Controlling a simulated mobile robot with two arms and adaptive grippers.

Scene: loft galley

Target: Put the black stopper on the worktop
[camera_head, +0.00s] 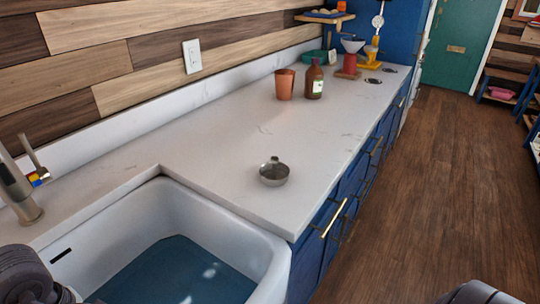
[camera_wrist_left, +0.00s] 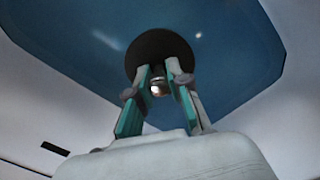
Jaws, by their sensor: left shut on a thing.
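The black stopper (camera_wrist_left: 152,44) is a round dark disc with a shiny metal knob, seen in the left wrist view. My left gripper (camera_wrist_left: 160,74) has its teal-lined fingers shut on the knob. Blue sink bottom (camera_wrist_left: 235,55) shows behind the disc; I cannot tell whether the stopper touches it. The pale worktop (camera_head: 215,130) runs along the wall in the head view, past the white sink (camera_head: 125,225). In the head view the stopper and both grippers are out of frame.
A terracotta cup (camera_head: 285,84) and brown bottle (camera_head: 314,80) stand farther back. A tap (camera_head: 18,190) rises at the left. The worktop around the bowl is clear.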

